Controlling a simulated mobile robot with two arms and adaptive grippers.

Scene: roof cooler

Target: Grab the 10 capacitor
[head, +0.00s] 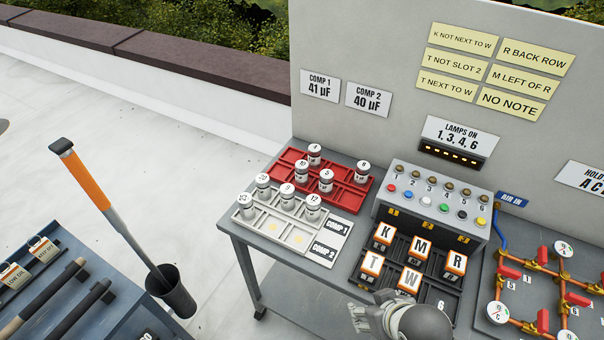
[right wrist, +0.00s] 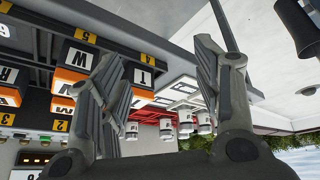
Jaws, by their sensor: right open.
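Several white-topped capacitors stand upright in a red tray (head: 290,173) and a white tray (head: 273,236) on the grey cart. The capacitor whose cap may read 10 (head: 302,168) stands in the red tray; its small print is hard to read. Others there include one marked 3 (head: 326,180). My right gripper (head: 364,314) is at the bottom of the head view, near the lettered blocks, right of and nearer than the trays. In the right wrist view its two fingers (right wrist: 155,75) are apart, with nothing between them. My left gripper is not in view.
Lettered blocks stand in a black rack (head: 433,281) beside my right gripper. A switch box (head: 433,202) with lamps stands behind it. Copper pipework with gauges (head: 538,284) is at the right. A grey panel (head: 395,45) with notes rises behind the trays.

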